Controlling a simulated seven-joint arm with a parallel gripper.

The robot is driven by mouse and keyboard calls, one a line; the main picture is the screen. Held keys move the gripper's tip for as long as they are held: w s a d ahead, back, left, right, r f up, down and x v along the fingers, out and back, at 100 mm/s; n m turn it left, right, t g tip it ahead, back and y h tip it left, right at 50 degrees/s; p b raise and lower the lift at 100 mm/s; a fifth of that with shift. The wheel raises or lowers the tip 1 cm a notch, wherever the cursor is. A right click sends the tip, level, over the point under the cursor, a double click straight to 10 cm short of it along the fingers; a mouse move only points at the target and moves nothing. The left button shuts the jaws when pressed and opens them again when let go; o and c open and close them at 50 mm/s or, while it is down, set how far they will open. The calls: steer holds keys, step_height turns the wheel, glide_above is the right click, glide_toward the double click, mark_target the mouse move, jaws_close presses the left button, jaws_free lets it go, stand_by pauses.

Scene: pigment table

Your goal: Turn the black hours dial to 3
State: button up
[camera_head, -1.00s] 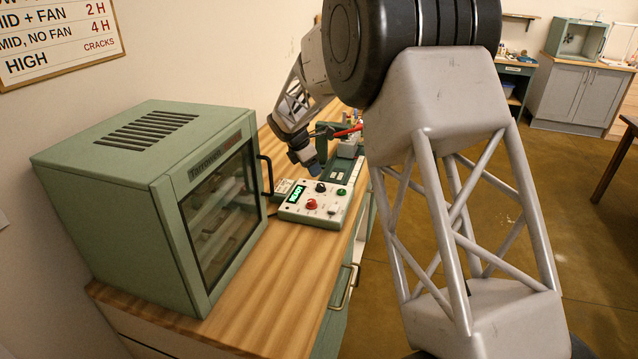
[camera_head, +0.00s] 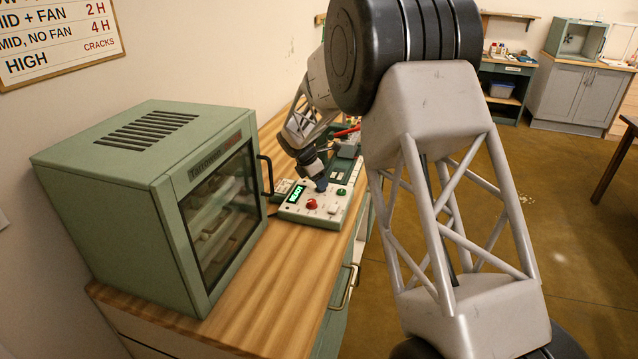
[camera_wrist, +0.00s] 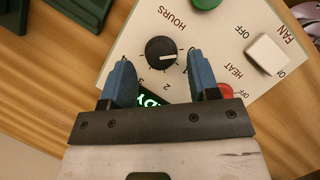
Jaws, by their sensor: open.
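The black hours dial (camera_wrist: 160,52) is on a white control panel (camera_wrist: 122,62), and its white pointer line points right in the wrist view. Printed numbers, including 2 and 3, lie below it there. My gripper (camera_wrist: 160,58) is open, with one blue finger on each side of the dial near its lower edge; I see no clear contact.
A red heat knob (camera_head: 311,204), a white fan switch (camera_wrist: 267,54) and a green button (camera_head: 341,191) sit near the dial. A green oven (camera_head: 120,180) with a protruding door handle stands left of the panel. The wooden bench front (camera_head: 270,310) is clear.

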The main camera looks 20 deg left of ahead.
steer(key=shift+x, duration=0.75)
steer(key=c, duration=0.9)
